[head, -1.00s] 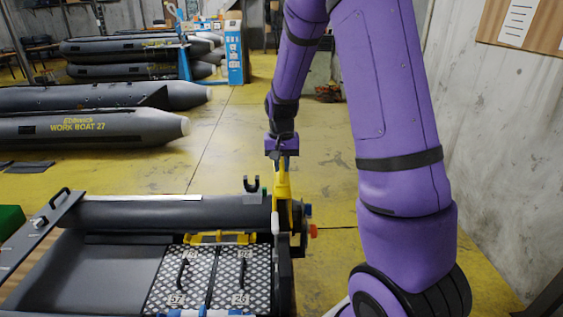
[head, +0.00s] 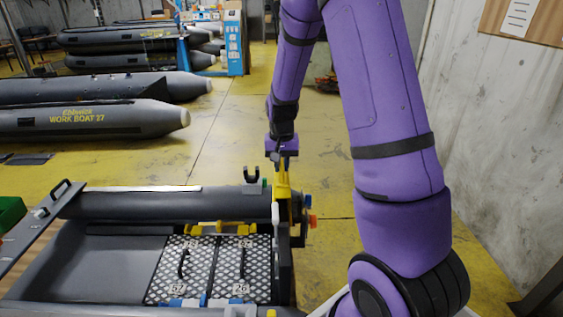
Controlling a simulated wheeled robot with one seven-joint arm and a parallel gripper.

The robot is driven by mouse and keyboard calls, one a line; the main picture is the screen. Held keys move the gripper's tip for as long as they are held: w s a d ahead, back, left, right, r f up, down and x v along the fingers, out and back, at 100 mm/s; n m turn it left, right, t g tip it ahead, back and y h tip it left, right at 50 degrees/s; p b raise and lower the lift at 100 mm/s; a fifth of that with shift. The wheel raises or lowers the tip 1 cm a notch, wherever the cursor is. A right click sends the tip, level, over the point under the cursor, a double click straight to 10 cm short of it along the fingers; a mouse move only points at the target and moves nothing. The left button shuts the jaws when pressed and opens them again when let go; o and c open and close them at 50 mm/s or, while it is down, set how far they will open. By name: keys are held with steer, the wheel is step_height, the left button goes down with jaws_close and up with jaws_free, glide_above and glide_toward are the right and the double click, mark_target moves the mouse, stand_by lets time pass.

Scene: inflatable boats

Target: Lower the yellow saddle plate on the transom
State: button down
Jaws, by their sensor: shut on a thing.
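My gripper (head: 281,157) is at the right end of the near boat, under the purple wrist. It is shut on the yellow saddle plate (head: 283,184), which hangs upright below it. The dark transom (head: 284,262) closes the right end of the boat, and the plate's lower part overlaps its far end in the head view. I cannot tell whether the plate touches the transom. The fingertips are small and partly hidden.
The near boat's grey tube (head: 170,205) lies left of the plate, with a black hook bracket (head: 252,175) on top. Mesh floor panels (head: 210,270) lie inside. Orange and blue knobs (head: 312,221) stick out right of the transom. Other boats (head: 90,118) lie behind left. Yellow floor behind is clear.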

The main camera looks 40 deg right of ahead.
steer(key=shift+f, duration=2.5)
steer(key=shift+f, duration=1.4)
stand_by(0.4)
steer(key=c, duration=1)
jaws_free()
